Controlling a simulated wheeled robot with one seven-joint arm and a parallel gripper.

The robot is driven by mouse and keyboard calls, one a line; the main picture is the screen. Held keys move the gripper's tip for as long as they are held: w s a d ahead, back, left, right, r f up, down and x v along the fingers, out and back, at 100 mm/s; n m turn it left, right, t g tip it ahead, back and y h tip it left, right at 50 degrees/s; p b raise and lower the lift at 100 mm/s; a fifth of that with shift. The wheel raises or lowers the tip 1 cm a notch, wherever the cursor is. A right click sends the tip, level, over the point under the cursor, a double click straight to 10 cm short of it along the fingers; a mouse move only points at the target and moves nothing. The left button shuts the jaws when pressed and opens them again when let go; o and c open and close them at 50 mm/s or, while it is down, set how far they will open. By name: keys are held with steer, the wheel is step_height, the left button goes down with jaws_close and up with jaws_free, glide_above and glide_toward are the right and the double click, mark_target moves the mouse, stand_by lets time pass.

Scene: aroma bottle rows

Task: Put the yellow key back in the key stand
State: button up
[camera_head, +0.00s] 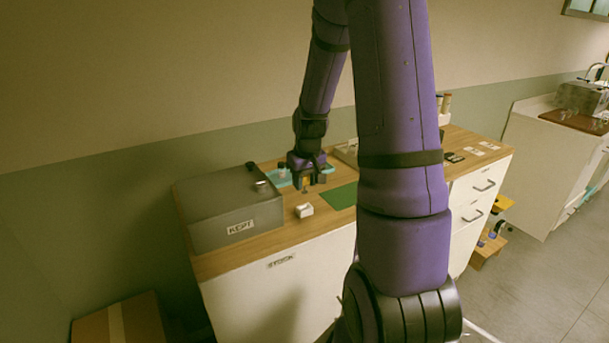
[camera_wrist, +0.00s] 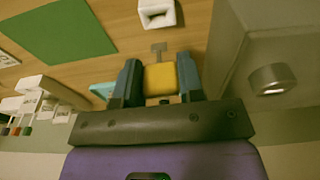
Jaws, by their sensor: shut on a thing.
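The yellow key (camera_wrist: 160,79) is held between the two blue fingers of my gripper (camera_wrist: 160,82) in the wrist view. Its grey shaft points out past the fingertips. A small white block with an opening, which looks like the key stand (camera_wrist: 157,12), is beyond the shaft's tip, apart from it. In the head view the white stand (camera_head: 304,210) sits on the wooden counter near its front edge. My gripper (camera_head: 306,181) is just behind it, above the counter, with a bit of yellow showing.
A grey box labelled KEPT (camera_head: 230,205) stands close on the left, with a round metal knob-like part (camera_wrist: 272,80) on top. A green mat (camera_head: 342,195) lies to the right of the stand. A light-blue tray (camera_head: 280,178) with small bottles is behind my gripper.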

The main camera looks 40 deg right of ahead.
mark_target(304, 206)
steer(key=shift+f, duration=1.75)
steer(key=shift+f, duration=1.65)
steer(key=o, duration=1)
step_height(304, 206, up, 11)
steer(key=s, duration=0.1)
steer(key=shift+s+a, duration=0.2)
steer(key=shift+s, duration=0.1)
steer(key=shift+f, duration=0.1)
